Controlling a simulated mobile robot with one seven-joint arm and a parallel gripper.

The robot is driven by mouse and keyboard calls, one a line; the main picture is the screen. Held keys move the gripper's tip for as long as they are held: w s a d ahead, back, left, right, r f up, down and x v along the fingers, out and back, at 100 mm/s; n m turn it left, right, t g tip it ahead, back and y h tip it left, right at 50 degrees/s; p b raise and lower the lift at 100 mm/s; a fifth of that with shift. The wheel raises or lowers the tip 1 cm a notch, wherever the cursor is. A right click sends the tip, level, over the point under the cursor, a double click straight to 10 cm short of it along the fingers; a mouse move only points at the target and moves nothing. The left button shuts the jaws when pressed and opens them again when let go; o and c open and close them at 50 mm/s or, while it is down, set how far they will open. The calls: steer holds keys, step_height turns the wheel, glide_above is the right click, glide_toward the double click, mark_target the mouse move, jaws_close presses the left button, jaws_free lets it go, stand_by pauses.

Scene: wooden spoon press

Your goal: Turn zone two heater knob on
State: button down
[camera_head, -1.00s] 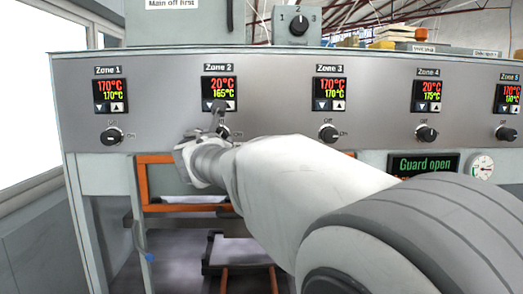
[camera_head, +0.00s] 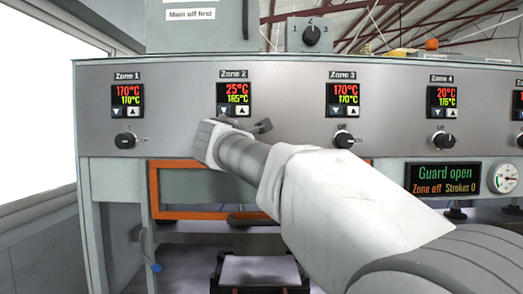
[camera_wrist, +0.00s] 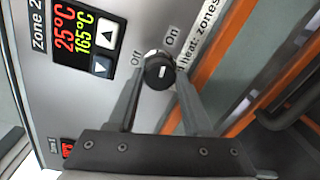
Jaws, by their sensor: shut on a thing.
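The zone two heater knob (camera_wrist: 160,73) is round and black with a white mark, with Off and On printed beside it. It sits between the two fingers of my gripper (camera_wrist: 158,75), which is shut on it. In the head view, my gripper (camera_head: 243,126) is at the panel just below the Zone 2 display (camera_head: 234,99) and hides the knob. That display reads 25°C in red over 165°C in green; it also shows in the wrist view (camera_wrist: 84,37). Which way the knob's mark points is hard to tell.
Similar knobs sit under Zone 1 (camera_head: 125,140), Zone 3 (camera_head: 344,139) and Zone 4 (camera_head: 443,140). A status screen (camera_head: 446,179) reads "Guard open", "Zone off". An orange frame (camera_head: 154,190) lies below the panel.

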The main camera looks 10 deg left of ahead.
steer(key=shift+m+b, duration=0.4)
steer(key=shift+m, duration=0.2)
steer(key=shift+c, duration=1.6)
jaws_free()
steer(key=b+v, duration=0.3)
steer(key=v, duration=1.4)
steer(key=shift+s, duration=0.15)
steer(key=shift+d+r, duration=0.1)
steer(key=shift+d, duration=0.05)
